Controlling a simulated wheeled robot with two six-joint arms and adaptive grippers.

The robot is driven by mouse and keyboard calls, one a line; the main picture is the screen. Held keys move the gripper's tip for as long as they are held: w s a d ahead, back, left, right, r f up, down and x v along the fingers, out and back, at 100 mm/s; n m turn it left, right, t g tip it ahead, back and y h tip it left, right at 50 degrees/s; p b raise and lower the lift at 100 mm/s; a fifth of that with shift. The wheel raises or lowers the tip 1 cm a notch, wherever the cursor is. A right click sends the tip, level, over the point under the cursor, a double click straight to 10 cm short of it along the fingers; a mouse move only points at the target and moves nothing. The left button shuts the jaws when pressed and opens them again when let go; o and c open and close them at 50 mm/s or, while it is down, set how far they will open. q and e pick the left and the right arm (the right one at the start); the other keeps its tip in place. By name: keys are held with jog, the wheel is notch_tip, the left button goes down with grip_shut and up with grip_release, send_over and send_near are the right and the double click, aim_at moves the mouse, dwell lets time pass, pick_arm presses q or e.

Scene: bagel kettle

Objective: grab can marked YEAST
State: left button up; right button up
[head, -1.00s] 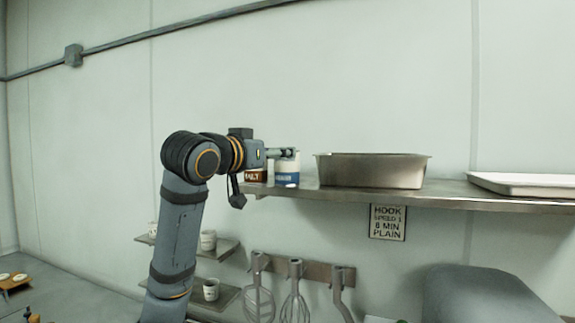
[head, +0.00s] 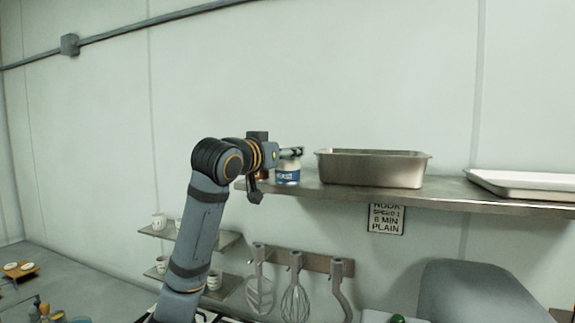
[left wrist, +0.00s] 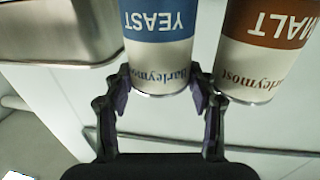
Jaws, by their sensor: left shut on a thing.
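In the head view the blue-banded can (head: 288,172) is at the left end of the upper shelf. My left gripper (left wrist: 160,92) is shut on its cream part, a finger on each side. In the head view the left gripper (head: 291,152) is level with the can's top. The brown MALT can (left wrist: 265,45) stands beside the YEAST can; in the head view it is mostly hidden behind my gripper. My right gripper is not in view.
A metal pan (head: 372,169) stands on the shelf (head: 440,194) to the right of the cans, with a white tray (head: 525,184) farther right. Small shelves with cups (head: 159,221) are lower left.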

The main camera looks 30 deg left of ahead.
pick_arm(q)
jog(key=shift+r, duration=0.15)
notch_tip(320, 180, up, 10)
jog(key=shift+d+f+b, duration=0.1)
jog(key=shift+f+b, duration=0.05)
jog(key=shift+b, duration=0.2)
